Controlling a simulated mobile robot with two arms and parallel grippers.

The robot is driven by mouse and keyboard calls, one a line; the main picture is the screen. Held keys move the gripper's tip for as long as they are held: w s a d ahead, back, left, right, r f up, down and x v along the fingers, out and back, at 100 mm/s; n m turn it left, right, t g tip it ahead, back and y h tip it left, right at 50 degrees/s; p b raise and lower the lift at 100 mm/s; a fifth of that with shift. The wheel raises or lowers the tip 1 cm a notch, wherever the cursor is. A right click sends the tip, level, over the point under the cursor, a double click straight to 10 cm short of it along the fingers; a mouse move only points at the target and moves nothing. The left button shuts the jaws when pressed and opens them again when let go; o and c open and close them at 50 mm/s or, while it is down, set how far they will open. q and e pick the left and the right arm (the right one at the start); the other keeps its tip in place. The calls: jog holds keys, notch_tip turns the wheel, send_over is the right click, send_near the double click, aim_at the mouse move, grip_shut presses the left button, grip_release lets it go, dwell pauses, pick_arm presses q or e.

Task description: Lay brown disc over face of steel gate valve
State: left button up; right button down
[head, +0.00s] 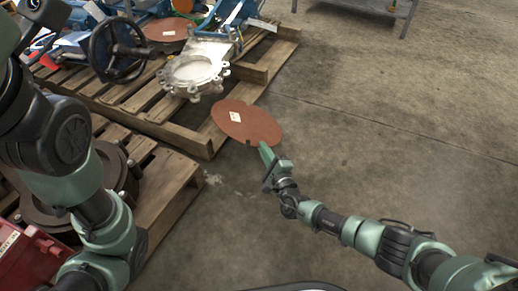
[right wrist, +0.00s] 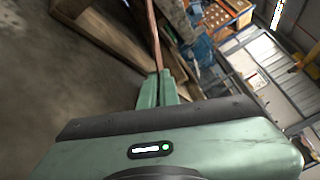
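The brown disc (head: 262,127) with a small white label is held in the air by my right gripper (head: 268,155), which is shut on its near edge. In the right wrist view the disc shows edge-on as a thin brown strip (right wrist: 153,35) between the closed fingers (right wrist: 157,90). The steel gate valve (head: 193,73) lies on a pallet up and left of the disc, its round flanged face turned up and uncovered. The disc is apart from the valve. My left arm comes in from the left; its gripper is not clearly seen.
Wooden pallets (head: 160,128) stand at the left. A black handwheel (head: 117,50) is beside the valve. Another brown disc (head: 168,30) lies on blue equipment behind. A red box (head: 28,254) is at lower left. The concrete floor at the right is clear.

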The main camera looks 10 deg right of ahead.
jog(key=shift+s+d+r+p, duration=0.2)
jog(key=shift+d+r+p, duration=0.1)
jog(key=shift+d, duration=0.45)
jog(key=shift+s+d+r+p, duration=0.15)
jog(key=shift+d+r, duration=0.1)
jog(key=shift+d, duration=0.45)
